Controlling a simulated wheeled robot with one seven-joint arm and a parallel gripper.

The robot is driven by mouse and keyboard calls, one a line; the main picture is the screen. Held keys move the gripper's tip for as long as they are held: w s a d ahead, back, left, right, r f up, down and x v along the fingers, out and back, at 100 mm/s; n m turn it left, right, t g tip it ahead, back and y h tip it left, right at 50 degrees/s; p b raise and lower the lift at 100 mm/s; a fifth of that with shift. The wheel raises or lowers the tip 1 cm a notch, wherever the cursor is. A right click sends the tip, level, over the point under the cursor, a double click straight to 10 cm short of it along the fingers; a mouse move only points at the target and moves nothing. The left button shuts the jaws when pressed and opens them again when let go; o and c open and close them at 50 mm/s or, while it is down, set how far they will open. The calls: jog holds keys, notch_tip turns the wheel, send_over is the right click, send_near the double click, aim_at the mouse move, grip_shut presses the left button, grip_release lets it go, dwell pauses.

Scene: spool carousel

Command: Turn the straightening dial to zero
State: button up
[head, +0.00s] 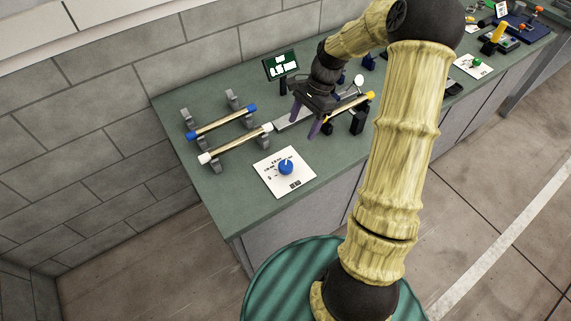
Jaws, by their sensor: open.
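The straightening dial is a round blue knob (286,167) on a white square plate (283,187) near the front edge of the green bench. My gripper (306,119) has dark purple fingers, spread open and pointing down. It is above the bench, behind and to the right of the dial, apart from it and empty as far as I can see.
A small display (281,65) stands at the back. Two rods, one with blue ends (222,123) and one with white ends (236,143), rest on grey stands left of the dial. A yellow-tipped rod (368,97) is right of my gripper. The bench's front left corner is clear.

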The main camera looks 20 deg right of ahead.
aim_at(285, 165)
jog(key=p+x, duration=0.3)
jog(key=x, duration=1.3)
jog(key=shift+s+a+f+p, duration=0.1)
jog(key=shift+a+f+p, duration=0.15)
jog(key=shift+p, duration=0.05)
jog(key=c, duration=1)
